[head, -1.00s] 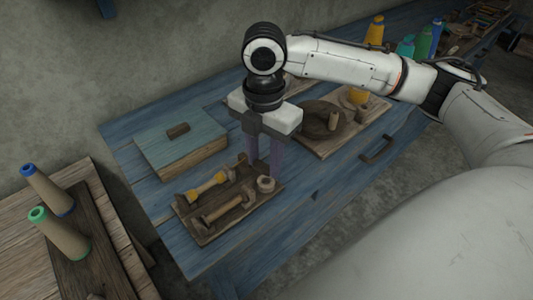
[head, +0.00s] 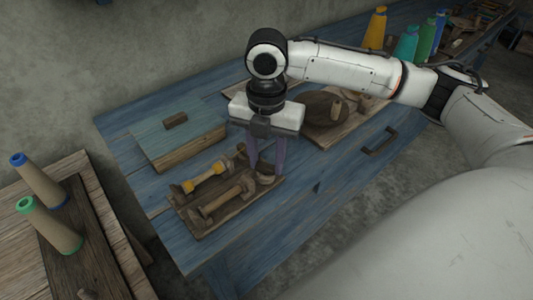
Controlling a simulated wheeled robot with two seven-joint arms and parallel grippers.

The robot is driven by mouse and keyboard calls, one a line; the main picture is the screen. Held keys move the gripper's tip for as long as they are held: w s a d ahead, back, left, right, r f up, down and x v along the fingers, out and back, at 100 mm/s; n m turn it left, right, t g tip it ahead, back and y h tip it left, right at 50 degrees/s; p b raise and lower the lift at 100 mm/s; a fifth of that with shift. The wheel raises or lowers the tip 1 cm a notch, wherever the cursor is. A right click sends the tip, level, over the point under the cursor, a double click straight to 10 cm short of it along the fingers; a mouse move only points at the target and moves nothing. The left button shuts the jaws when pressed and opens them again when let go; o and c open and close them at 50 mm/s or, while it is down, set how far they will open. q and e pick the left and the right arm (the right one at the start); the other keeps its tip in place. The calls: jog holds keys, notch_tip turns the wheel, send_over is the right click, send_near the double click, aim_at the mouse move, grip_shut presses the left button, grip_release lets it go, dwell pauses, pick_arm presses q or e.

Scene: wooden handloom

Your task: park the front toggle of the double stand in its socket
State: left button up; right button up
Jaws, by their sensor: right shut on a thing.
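The double stand (head: 232,216) is a dark wooden board on the blue table, with two spindle-like pieces lying side by side. The rear one (head: 207,181) has yellow thread; the front one (head: 222,199) is bare wood. My right gripper (head: 267,172) points down over the stand's right end. Its purple fingers are shut on the small wooden front toggle (head: 267,179), which is partly hidden between them at the front spindle's right end. I cannot make out the socket or whether the toggle is seated. My left gripper is not in view.
A lidded box (head: 178,143) stands behind the stand. A board with a dark round disc (head: 322,113) lies to the right, near a black handle (head: 379,141). Cones of thread (head: 407,45) stand farther back.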

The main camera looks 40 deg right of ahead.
jog(key=shift+f, duration=0.2)
jog(key=o, duration=1.2)
notch_tip(320, 180, up, 10)
jog(key=shift+r+p, duration=0.2)
jog(key=shift+p, duration=0.6)
